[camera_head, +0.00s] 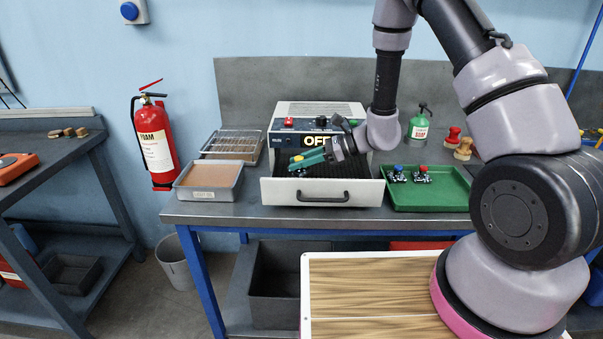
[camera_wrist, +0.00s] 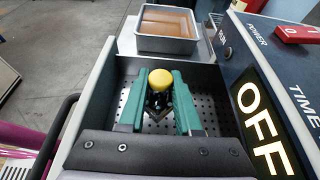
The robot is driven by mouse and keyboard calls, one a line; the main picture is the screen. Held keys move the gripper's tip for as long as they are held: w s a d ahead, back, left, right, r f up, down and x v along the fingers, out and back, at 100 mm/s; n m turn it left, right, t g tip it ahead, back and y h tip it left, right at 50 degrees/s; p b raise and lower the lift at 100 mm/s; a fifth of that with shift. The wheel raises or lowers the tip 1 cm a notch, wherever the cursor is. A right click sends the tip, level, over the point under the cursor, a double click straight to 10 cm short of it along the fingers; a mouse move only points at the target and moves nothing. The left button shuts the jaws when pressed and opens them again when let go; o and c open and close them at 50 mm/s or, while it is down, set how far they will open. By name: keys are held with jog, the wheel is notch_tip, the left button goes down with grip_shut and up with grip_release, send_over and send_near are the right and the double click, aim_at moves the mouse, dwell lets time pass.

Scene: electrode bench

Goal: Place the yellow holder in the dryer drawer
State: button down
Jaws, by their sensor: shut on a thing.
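The yellow holder (camera_wrist: 160,80) is between the green fingers of my gripper (camera_wrist: 158,105) in the wrist view. Its round yellow top shows and its dark lower part is partly hidden between the fingers. My gripper (camera_head: 302,163) is shut on it, inside the outline of the open dryer drawer (camera_head: 322,192). The drawer's perforated dark floor (camera_wrist: 205,108) shows around the fingers. I cannot tell whether the holder touches the floor. The dryer (camera_head: 352,137) stands behind the drawer with its display reading OFF.
A green tray (camera_head: 430,201) with a blue-topped holder (camera_head: 397,173) and a red-topped holder (camera_head: 422,174) stands right of the drawer. A grey tray of brown liquid (camera_head: 210,181) stands close on the left, with a wire rack (camera_head: 232,145) behind it. The drawer walls are near my fingers.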

aim_at(300, 172)
jog(key=shift+f, duration=1.8)
jog(key=c, duration=0.6)
grip_release()
jog(key=shift+f, duration=0.15)
